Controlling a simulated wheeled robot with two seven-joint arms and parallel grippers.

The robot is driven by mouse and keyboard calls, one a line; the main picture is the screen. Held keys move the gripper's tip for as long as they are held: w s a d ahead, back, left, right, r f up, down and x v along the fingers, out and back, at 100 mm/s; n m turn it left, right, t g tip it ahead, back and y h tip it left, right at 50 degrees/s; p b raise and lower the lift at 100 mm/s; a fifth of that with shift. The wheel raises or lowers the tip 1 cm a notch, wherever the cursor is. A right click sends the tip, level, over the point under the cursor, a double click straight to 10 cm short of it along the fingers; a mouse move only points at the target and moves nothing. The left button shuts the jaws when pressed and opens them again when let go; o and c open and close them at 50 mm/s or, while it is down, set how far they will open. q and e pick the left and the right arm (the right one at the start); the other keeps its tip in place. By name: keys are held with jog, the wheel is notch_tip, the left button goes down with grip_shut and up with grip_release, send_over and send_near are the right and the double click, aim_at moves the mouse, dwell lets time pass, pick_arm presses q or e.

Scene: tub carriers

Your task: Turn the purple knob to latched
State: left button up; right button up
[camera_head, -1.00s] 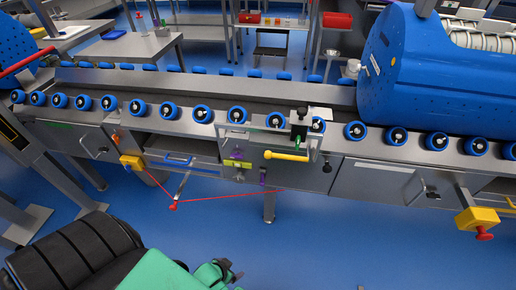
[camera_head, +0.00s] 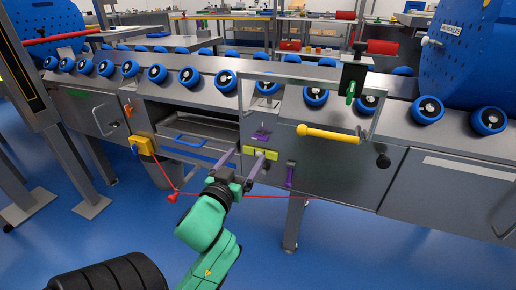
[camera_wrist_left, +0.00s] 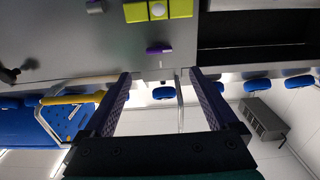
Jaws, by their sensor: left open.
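The purple knob (camera_head: 262,134) is small, on the grey front panel just above a yellow-green block (camera_head: 247,152). In the left wrist view, the knob (camera_wrist_left: 158,49) lies beyond the fingertips, roughly centred between them, and nothing touches it. A second purple part (camera_head: 290,174), upright and narrow, sits lower right on the panel. My left gripper (camera_head: 248,160) is open and empty. Its two fingers point at the panel near the block, one on its left and one reaching up in front of it. The knob's latch marking is too small to read. My right gripper is out of view.
A yellow handle (camera_head: 330,133) in a metal frame juts out right of the knob. A red cord (camera_head: 240,197) runs low across the front. An open bay with a blue handle (camera_head: 190,141) lies left. Blue rollers (camera_head: 316,96) line the top.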

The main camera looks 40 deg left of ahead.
aim_at(259, 139)
pick_arm(q)
jog(key=b+x, duration=0.1)
jog(key=x, duration=0.9)
jog(key=shift+w+f, duration=0.1)
jog(key=c, duration=1.4)
